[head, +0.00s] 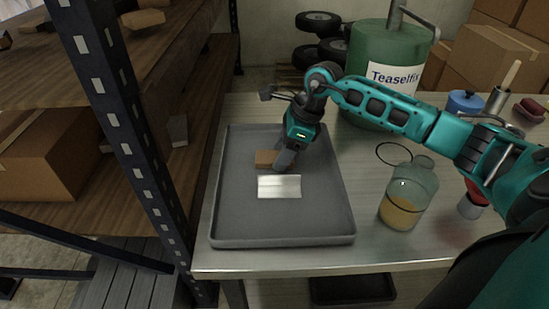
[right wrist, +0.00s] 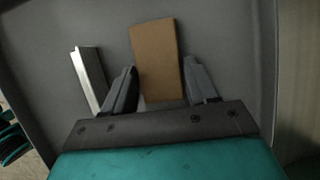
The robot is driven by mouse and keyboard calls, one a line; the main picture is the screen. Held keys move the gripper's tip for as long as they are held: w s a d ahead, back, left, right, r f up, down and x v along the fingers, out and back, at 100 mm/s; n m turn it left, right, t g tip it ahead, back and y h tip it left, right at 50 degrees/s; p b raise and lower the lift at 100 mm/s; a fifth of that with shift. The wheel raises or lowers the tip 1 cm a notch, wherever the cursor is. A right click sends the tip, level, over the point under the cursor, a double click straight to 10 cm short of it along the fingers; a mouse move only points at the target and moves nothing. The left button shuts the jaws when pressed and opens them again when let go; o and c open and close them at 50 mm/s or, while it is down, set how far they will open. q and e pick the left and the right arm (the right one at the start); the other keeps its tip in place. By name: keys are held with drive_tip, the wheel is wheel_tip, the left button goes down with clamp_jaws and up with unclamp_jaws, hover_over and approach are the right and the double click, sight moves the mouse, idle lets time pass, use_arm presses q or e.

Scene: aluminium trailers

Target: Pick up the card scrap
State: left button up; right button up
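The card scrap (head: 265,158) is a small flat brown piece lying in the grey tray (head: 230,215). A silvery metal piece (head: 279,186) lies in the tray in front of it. My right gripper (head: 284,158) is low over the tray, at the scrap's right side in the head view. In the right wrist view the gripper (right wrist: 162,82) is open, and the card scrap (right wrist: 155,60) shows between and beyond its two fingers. The metal piece (right wrist: 88,78) is left of the left finger there. I cannot tell whether a finger touches the scrap. My left gripper is not in view.
A bottle with amber liquid (head: 403,195) and a black ring (head: 394,153) stand and lie on the metal table right of the tray. A large green canister (head: 387,60) is behind. A shelf upright (head: 125,135) rises at the left.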

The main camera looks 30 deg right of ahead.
drive_tip(key=c, duration=0.6)
